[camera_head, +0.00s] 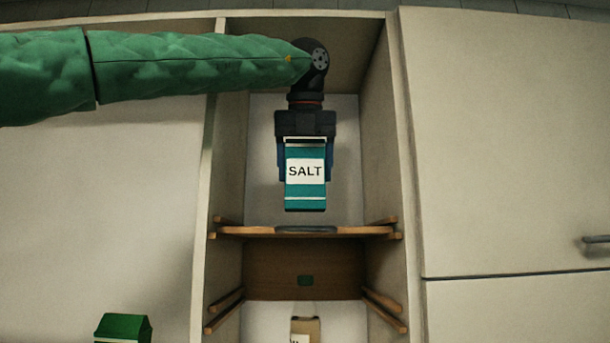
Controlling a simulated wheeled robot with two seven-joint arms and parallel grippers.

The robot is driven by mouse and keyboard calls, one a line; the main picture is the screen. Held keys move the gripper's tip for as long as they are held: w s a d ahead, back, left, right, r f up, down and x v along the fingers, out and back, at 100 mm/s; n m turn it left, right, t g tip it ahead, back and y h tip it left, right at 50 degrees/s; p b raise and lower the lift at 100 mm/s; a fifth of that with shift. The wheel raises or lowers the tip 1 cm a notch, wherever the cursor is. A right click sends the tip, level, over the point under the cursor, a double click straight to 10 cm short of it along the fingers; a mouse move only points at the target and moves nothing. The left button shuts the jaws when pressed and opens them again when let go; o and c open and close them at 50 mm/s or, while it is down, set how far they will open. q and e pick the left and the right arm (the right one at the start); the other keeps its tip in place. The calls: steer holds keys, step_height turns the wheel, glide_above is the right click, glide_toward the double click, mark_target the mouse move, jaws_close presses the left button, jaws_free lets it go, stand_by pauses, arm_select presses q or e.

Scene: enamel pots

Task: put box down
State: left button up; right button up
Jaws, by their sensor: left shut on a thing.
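A teal box with a white label reading SALT (305,190) is in my left gripper (305,172) in the head view. The gripper is shut on the box, with its fingers at the box's two sides. The box hangs below the gripper in front of the upper compartment of an open cabinet (208,190). It is above the wooden shelf board (258,231), and a gap shows between the box's lower end and the board. My right gripper is not in view.
The cabinet's side walls stand close on both sides. Wooden rails (385,308) and a tan item (312,328) show below the shelf. A green-topped carton (123,328) is at the lower left. A closed door with a handle (597,239) is at right.

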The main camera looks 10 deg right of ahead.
mark_target(305, 211)
arm_select(q)
step_height(305, 211, down, 2)
steer(key=shift+f+p, duration=0.2)
steer(key=shift+p, duration=0.6)
steer(key=shift+f, duration=0.25)
steer(key=shift+f, duration=0.15)
steer(key=o, duration=1.2)
steer(key=shift+o, duration=0.2)
